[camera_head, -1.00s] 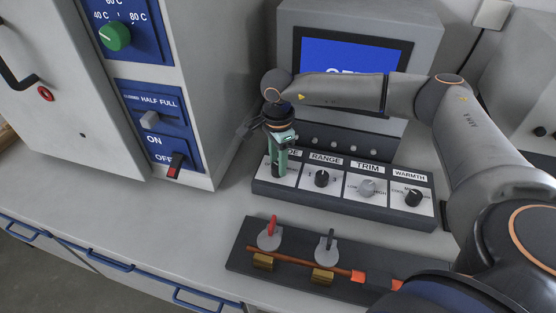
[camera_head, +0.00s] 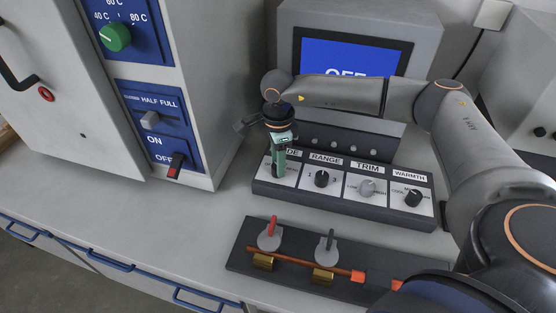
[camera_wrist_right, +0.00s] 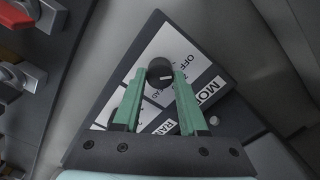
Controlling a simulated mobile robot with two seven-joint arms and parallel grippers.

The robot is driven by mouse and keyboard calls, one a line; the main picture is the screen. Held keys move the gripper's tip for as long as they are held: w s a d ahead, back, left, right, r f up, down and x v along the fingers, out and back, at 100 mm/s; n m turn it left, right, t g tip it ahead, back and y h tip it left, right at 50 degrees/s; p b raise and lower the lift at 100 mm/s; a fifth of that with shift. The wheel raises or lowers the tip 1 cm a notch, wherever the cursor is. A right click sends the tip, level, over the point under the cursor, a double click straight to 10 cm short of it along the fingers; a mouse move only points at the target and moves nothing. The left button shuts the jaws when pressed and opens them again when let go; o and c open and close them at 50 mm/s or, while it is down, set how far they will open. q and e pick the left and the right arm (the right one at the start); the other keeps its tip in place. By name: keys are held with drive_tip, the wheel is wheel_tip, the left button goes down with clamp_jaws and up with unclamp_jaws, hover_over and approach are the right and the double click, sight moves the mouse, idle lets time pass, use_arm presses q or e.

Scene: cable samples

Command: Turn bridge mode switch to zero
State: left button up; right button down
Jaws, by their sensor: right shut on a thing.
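The mode switch is a round black knob (camera_wrist_right: 160,70) on a white plate lettered OFF and MODE in the right wrist view. My right gripper (camera_wrist_right: 160,80) is shut on this knob, with one green finger on each side of it. In the head view my right gripper (camera_head: 278,172) points down at the leftmost plate of the control panel (camera_head: 340,209) and hides the knob. A light mark shows on the knob's face. The zero marking cannot be made out. The screen (camera_head: 348,58) behind reads OFF, partly covered by my right arm. My left gripper is not in view.
The RANGE (camera_head: 322,178), TRIM (camera_head: 367,188) and WARMTH (camera_head: 412,197) knobs sit to the right on the same panel. In front lies a dark board (camera_head: 244,262) with a red lever (camera_head: 272,227) and a black lever (camera_head: 330,240). A cabinet (camera_head: 205,90) stands at the left.

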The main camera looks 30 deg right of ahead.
drive_tip(key=m, duration=0.4)
drive_tip(key=shift+m, duration=0.3)
drive_tip(key=m, duration=0.4)
drive_tip(key=shift+m+p, duration=0.3)
drive_tip(key=shift+p, duration=0.1)
drive_tip(key=shift+c, duration=2.2)
unclamp_jaws()
wheel_tip(320, 180, up, 13)
drive_tip(key=shift+f, duration=0.2)
drive_tip(key=shift+s, duration=0.1)
